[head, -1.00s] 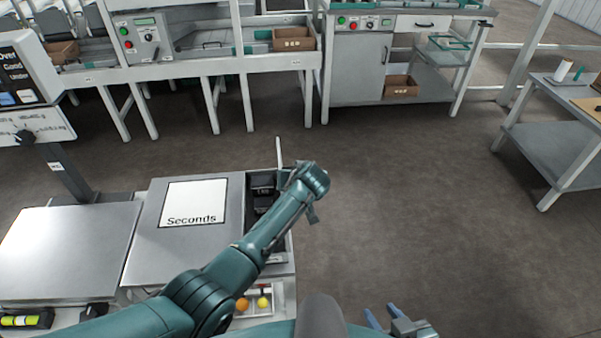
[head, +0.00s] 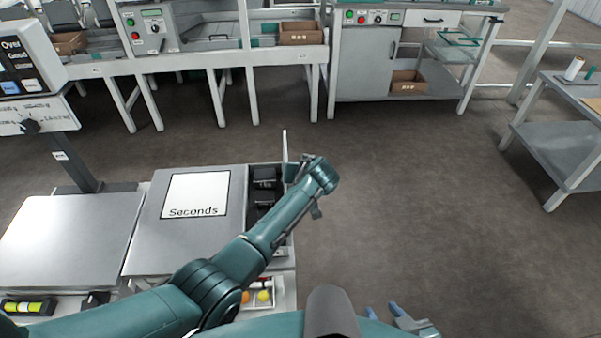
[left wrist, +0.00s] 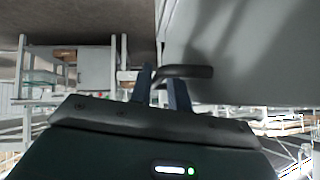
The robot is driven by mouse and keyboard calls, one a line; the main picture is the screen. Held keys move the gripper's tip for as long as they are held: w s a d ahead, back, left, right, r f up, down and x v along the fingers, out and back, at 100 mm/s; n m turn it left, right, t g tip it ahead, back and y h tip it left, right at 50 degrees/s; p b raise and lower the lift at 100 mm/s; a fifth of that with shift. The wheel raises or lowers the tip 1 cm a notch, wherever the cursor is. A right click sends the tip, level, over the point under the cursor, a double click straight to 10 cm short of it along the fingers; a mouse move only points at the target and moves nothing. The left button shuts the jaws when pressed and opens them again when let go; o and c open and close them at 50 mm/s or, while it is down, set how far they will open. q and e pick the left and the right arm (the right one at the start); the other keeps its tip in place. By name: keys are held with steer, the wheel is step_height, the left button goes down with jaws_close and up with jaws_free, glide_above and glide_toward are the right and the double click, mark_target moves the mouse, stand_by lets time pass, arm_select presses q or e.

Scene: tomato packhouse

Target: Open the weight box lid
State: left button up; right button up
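The weight box (head: 282,253) is a grey open-topped box with black weights (head: 264,188) inside, right of the "Seconds" plate. Its lid (head: 285,147) stands nearly upright, seen edge-on as a thin pale strip at the right side. My left arm crosses over the box, and its gripper is hidden behind the wrist in the head view. In the left wrist view the left gripper's fingers (left wrist: 162,84) are apart at a dark bar handle (left wrist: 190,71) on a grey panel; no firm grip shows. My right gripper (head: 383,312) is open and empty at the bottom edge.
The "Seconds" plate (head: 197,194) and a bare metal platform (head: 65,240) lie left of the box. A small tray (head: 285,297) with coloured balls is in front. A grey side table (head: 560,140) stands at the right. The floor between is clear.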

arm_select(q)
step_height(320, 180, up, 10)
stand_by(0.6)
